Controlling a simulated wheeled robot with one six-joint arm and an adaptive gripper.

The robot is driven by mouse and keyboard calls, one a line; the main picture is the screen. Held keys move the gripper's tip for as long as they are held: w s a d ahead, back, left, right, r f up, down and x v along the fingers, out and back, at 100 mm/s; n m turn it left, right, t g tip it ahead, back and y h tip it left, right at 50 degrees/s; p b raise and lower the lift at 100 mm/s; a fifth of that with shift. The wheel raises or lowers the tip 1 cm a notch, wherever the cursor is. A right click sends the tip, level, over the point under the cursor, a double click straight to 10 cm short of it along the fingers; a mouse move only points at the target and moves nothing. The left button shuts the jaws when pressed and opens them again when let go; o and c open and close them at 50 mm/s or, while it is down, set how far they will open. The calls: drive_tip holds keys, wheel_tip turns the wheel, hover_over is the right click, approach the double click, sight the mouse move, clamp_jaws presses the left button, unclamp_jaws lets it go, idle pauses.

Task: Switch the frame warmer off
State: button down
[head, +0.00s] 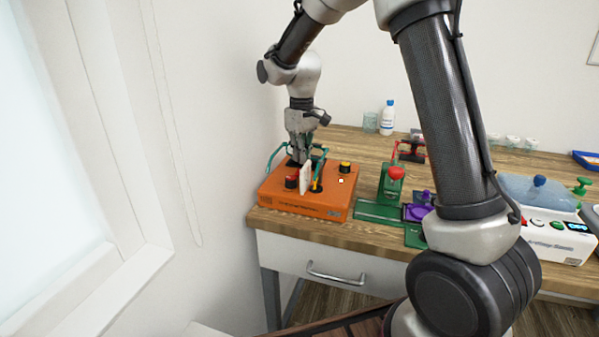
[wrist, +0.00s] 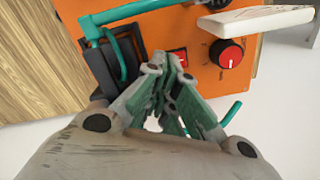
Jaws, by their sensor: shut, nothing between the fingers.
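An orange box (head: 300,204), which I take for the frame warmer, sits at the table's left end; its lettering is too small to read. In the wrist view, its orange face (wrist: 205,77) carries a red rocker switch (wrist: 180,57) and a black dial with a red cap (wrist: 230,53). My gripper (head: 299,160) is over the box, pointing down, shut and empty. In the wrist view, my gripper's fingertips (wrist: 170,72) appear just beside the red switch and partly cover it. I cannot tell whether they touch it or which way it is set.
A white plate (head: 306,178) stands up from the box near my fingers. Teal handles (wrist: 125,12) rise beside them. A yellow-topped knob (head: 345,167) is on the box's right. A green device with a red ball (head: 395,173) and a white machine (head: 548,236) stand farther right.

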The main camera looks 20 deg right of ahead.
drive_tip(key=shift+f, duration=1.15)
idle(0.7)
drive_tip(key=shift+r, duration=3.5)
